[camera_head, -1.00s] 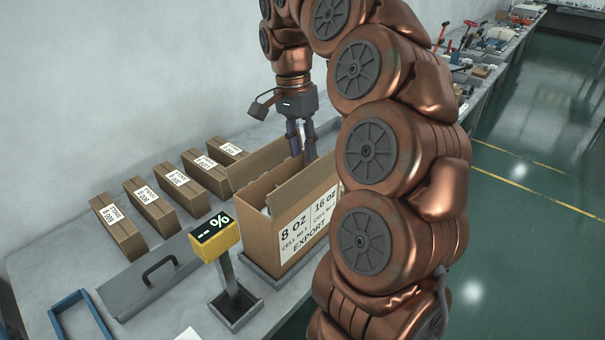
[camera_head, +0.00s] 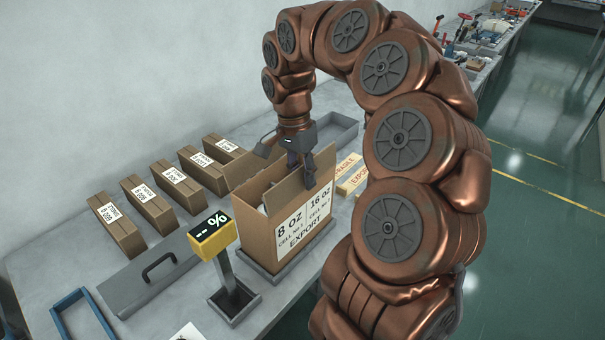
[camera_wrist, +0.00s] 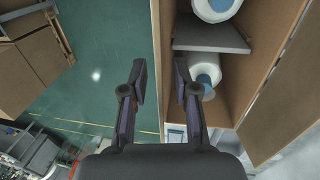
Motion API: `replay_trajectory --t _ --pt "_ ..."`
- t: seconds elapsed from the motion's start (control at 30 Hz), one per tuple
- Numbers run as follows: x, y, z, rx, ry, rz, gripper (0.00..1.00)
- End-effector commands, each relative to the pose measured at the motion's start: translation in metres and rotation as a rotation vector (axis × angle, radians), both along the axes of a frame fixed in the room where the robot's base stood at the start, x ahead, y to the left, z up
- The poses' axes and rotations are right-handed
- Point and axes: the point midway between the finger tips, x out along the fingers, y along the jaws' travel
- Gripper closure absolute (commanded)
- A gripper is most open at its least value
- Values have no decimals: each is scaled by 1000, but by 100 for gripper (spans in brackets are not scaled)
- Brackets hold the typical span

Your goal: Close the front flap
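The open brown carton (camera_head: 263,235) stands on a grey base at the bench's front edge, its label facing the aisle. Its front flap (camera_head: 286,195) stands up above the labelled wall; in the wrist view the flap (camera_wrist: 163,60) shows nearly edge-on. My gripper (camera_head: 303,174) is at the top of this flap, pointing down, fingers apart. In the wrist view my gripper (camera_wrist: 162,84) has one finger on each side of the flap's edge; contact cannot be told. The back flap (camera_head: 247,166) also stands up. White rolls with blue ends (camera_wrist: 208,72) lie inside beside a grey divider (camera_wrist: 210,35).
A yellow display (camera_head: 213,236) on a post stands close left of the carton. Several closed small cartons (camera_head: 148,206) line the wall side. A grey plate with a handle (camera_head: 150,280) lies at left.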

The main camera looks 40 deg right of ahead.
Motion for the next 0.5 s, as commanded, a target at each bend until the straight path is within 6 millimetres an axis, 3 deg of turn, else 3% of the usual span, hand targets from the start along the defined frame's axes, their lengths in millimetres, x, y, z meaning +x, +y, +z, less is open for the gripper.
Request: replay_trajectory --t 0.33,0.5 --pt "0 0 -2 0 0 0 71" --pt "0 0 -2 0 -1 0 88"
